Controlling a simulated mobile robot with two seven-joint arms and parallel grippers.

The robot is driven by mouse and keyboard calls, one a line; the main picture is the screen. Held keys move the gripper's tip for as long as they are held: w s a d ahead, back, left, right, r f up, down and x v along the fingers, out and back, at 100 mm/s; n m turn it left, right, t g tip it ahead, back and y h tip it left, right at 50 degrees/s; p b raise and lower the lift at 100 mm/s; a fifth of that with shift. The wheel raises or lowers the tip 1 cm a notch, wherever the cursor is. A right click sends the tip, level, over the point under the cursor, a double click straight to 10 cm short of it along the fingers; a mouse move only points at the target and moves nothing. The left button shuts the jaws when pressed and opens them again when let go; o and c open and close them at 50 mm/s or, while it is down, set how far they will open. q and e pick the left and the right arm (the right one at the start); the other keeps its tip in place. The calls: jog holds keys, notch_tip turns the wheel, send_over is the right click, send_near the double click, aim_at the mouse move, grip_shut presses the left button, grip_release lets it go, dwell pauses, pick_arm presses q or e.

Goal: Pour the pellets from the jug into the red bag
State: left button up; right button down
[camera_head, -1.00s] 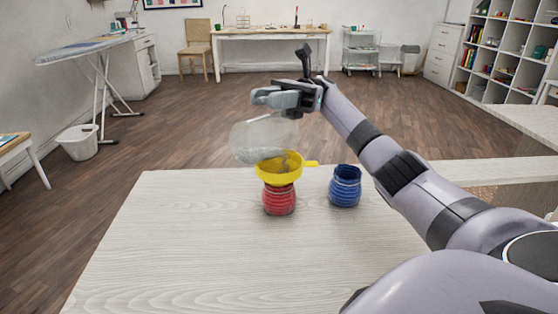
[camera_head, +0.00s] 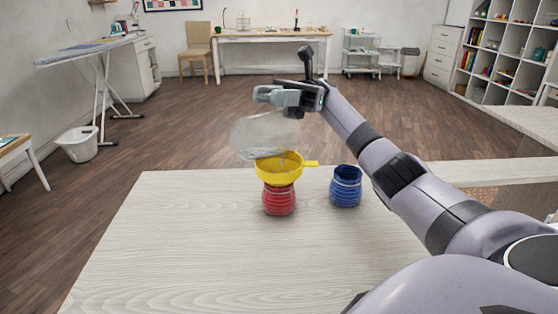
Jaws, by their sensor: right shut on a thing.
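The red bag (camera_head: 279,200) stands upright on the pale table. A yellow funnel (camera_head: 292,172) sits in its mouth, with its handle to the right. My right gripper (camera_head: 272,97) is shut on the clear jug (camera_head: 262,134) and holds it tilted over the funnel, its mouth low at the left. A little grey material shows inside the jug near its lower edge. I cannot make out single pellets or how full the bag is. My left gripper does not show.
A blue bag (camera_head: 346,188) stands open on the table (camera_head: 170,250) to the right of the red one, close to my right arm. The table's left and front parts are clear. A white bin (camera_head: 78,144) and an ironing board (camera_head: 85,48) stand beyond on the floor.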

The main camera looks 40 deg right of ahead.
jog(key=shift+d, duration=0.2)
dwell(0.3)
dwell(3.5)
dwell(2.8)
jog(key=a+p, duration=0.1)
jog(key=a+h+p, duration=0.1)
jog(key=r+h+p, duration=0.1)
jog(key=p, duration=0.1)
jog(key=shift+s+a, duration=0.25)
jog(key=shift+a, duration=0.15)
jog(key=shift+a+f, duration=0.1)
jog(key=shift+f, duration=0.2)
